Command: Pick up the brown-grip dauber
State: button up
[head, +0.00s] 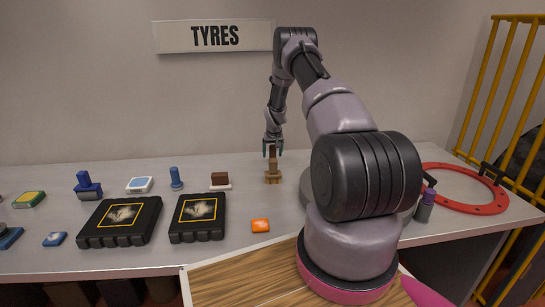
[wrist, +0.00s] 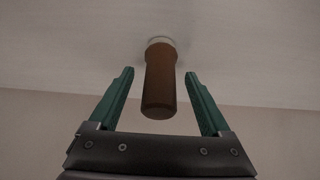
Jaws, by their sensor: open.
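In the wrist view the brown grip (wrist: 160,80) is a round cylinder with a pale end at the far side. The open green fingers (wrist: 158,73) lie on either side of the grip, with a gap on both sides. Whether the fingertips reach down past the grip's top is hard to tell.
A brown block on a white base (head: 220,180) stands left of the dauber, and a blue dauber-like piece (head: 176,179) further left. A red ring (head: 470,208) is at right.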

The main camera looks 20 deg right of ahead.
jog(key=shift+x, duration=0.8)
grip_shut()
jog(key=shift+r, duration=5.05)
